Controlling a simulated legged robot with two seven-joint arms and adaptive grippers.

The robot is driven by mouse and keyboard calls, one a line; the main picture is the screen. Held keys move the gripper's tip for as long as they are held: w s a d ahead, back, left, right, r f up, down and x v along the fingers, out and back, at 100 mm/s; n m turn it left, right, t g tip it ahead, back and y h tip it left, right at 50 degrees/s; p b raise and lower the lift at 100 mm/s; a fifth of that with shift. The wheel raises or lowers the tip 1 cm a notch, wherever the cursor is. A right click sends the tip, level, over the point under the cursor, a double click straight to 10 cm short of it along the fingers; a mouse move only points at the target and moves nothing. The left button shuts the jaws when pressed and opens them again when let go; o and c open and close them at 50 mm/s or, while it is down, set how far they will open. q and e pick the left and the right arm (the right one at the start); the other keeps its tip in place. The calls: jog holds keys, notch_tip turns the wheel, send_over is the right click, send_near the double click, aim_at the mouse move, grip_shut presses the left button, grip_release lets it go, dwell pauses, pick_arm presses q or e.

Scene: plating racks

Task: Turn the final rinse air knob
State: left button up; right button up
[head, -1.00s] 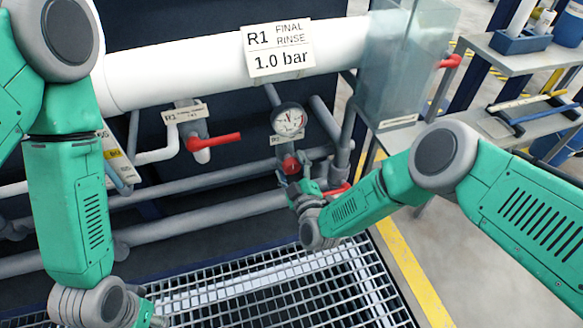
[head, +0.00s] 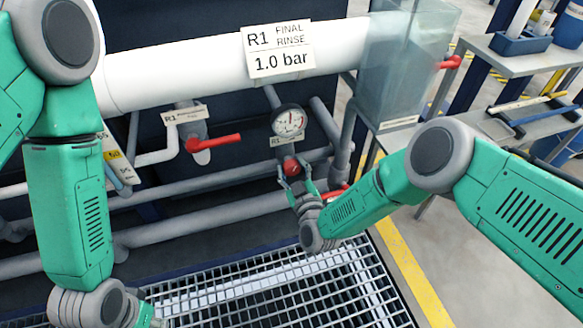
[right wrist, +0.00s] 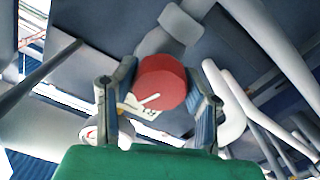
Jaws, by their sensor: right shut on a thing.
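The final rinse air knob (head: 291,168) is red and round, on a grey pipe just below the round gauge (head: 288,121). In the right wrist view the knob (right wrist: 162,80) shows a white pointer line on its face. My right gripper (head: 297,178) is at the knob, with its fingers on either side of it and shut on it. The right wrist view also shows the gripper (right wrist: 168,75) with one finger at each side of the knob. My left gripper (head: 150,316) is low at the left, partly cut off by the bottom edge, away from the knob.
A white pipe with a sign (head: 278,50) reading "R1 FINAL RINSE 1.0 bar" runs above. A red lever handle (head: 214,143) is left of the gauge, and another red handle (head: 333,192) is just right of the gripper. A metal grating (head: 270,295) lies below.

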jog(key=shift+s+f, duration=0.15)
jog(key=o, duration=1.2)
jog(key=shift+c, duration=0.2)
jog(key=v, duration=1.2)
